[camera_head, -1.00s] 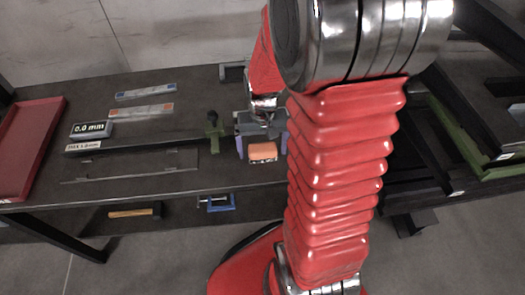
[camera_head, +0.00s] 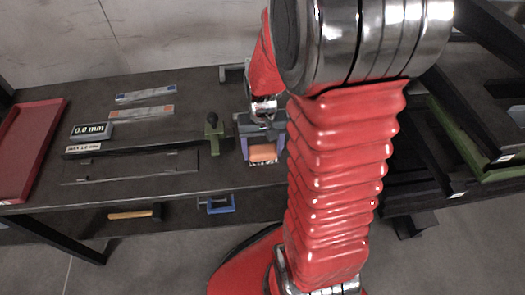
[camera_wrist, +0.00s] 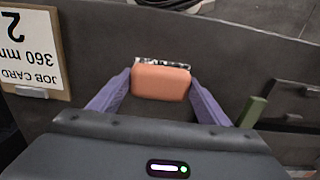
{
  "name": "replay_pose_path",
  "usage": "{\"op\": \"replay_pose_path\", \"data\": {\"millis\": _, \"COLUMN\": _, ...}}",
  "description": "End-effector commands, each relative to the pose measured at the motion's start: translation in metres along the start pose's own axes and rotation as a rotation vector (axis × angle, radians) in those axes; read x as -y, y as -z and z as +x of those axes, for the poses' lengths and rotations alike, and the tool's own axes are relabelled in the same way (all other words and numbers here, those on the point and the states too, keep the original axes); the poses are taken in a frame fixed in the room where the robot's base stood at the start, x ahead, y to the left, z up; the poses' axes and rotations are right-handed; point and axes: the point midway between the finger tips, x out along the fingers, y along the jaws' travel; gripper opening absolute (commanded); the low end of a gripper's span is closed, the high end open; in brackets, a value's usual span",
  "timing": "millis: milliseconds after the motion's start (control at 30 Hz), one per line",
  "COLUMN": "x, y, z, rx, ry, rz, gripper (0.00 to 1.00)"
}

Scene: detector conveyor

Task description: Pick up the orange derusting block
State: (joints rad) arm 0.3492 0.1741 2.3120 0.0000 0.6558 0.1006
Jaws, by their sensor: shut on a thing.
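The orange derusting block (camera_head: 262,153) is at my gripper near the front edge of the dark bench in the head view. In the wrist view the block (camera_wrist: 160,83) sits between the two purple fingers of my gripper (camera_wrist: 160,76), which are shut on its sides. A speckled black-and-white strip shows along the block's far edge in the wrist view and below it in the head view. I cannot tell whether the block touches the bench. My arm hides the bench to the right of the gripper in the head view.
A gauge reading 0.0 mm (camera_head: 91,130), a long dark bar (camera_head: 145,147) with a green clamp (camera_head: 214,135), and a red tray (camera_head: 30,150) lie to the left. A job card (camera_wrist: 33,45) stands at left in the wrist view. Dark racks (camera_head: 430,170) stand at right.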

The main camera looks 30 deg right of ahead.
Motion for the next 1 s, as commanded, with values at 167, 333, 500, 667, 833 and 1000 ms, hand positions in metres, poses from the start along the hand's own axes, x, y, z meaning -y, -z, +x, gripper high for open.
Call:
{"op": "replay_pose_path", "data": {"millis": 167, "x": 0.000, "y": 0.001, "z": -0.010, "rx": -0.003, "ry": 0.000, "rz": 0.000, "gripper": 0.45}}
{"op": "replay_pose_path", "data": {"millis": 333, "x": 0.000, "y": 0.001, "z": -0.031, "rx": -0.005, "ry": 0.000, "rz": 0.000, "gripper": 0.45}}
{"op": "replay_pose_path", "data": {"millis": 500, "x": 0.000, "y": 0.002, "z": -0.061, "rx": -0.007, "ry": 0.001, "rz": 0.000, "gripper": 0.45}}
{"op": "replay_pose_path", "data": {"millis": 667, "x": 0.000, "y": 0.001, "z": -0.086, "rx": -0.005, "ry": 0.000, "rz": 0.000, "gripper": 0.45}}
{"op": "replay_pose_path", "data": {"millis": 833, "x": 0.000, "y": 0.000, "z": -0.098, "rx": -0.001, "ry": 0.000, "rz": 0.000, "gripper": 0.45}}
{"op": "replay_pose_path", "data": {"millis": 1000, "x": 0.000, "y": 0.000, "z": -0.100, "rx": -0.001, "ry": 0.000, "rz": 0.000, "gripper": 0.45}}
